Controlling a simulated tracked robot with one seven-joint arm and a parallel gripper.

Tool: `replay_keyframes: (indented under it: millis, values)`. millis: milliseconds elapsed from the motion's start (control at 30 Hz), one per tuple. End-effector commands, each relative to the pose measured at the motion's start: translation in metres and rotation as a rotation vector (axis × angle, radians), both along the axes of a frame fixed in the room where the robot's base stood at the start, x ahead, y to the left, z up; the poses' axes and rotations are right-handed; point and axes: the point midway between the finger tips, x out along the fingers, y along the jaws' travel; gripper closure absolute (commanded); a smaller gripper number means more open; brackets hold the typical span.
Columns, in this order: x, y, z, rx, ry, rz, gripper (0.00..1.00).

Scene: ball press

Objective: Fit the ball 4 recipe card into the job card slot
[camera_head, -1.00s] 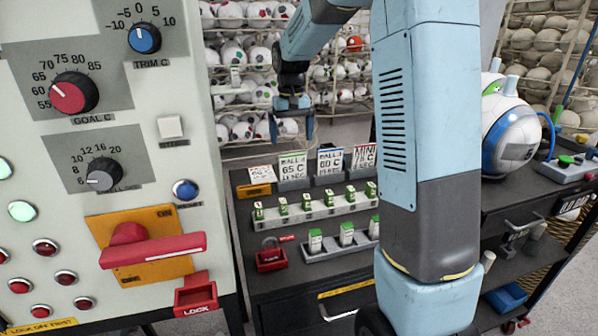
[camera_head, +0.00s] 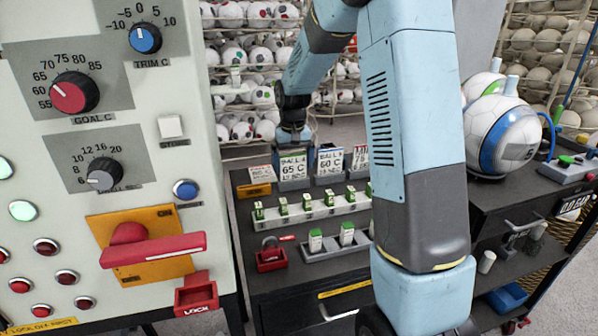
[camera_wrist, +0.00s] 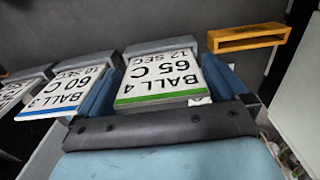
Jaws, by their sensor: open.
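The ball 4 recipe card (camera_head: 292,166) is white with a green edge and reads "BALL 4 65 C 12 SEC". It sits in a grey holder at the back of the dark bench. My gripper (camera_head: 293,146) is directly above and around it. In the wrist view, the open fingers (camera_wrist: 160,78) lie on either side of the ball 4 card (camera_wrist: 163,88), with no clear grip on it. A yellow-orange slotted holder (camera_wrist: 248,38), apparently the job card slot, stands beside the card; it also shows in the head view (camera_head: 254,190).
The blue-edged ball 3 card (camera_wrist: 68,92) stands close beside my gripper. A rail of green-and-white pieces (camera_head: 310,208) lies in front of the cards. A red padlock (camera_head: 270,259) is on the bench. The control panel (camera_head: 90,210) fills the left.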

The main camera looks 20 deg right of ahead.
Motion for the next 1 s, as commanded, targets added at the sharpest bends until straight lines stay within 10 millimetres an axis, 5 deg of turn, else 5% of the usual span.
replay_keyframes:
  millis: [133,533,833,1000]
  values:
    - [0.0,0.0,0.0,0.0,0.0,0.0,0.02]
    - [0.0,0.0,0.0,0.0,0.0,0.0,0.4]
    - [0.001,0.0,0.003,0.0,-0.002,0.0,0.41]
    - [0.001,0.0,0.021,0.0,-0.004,0.0,0.41]
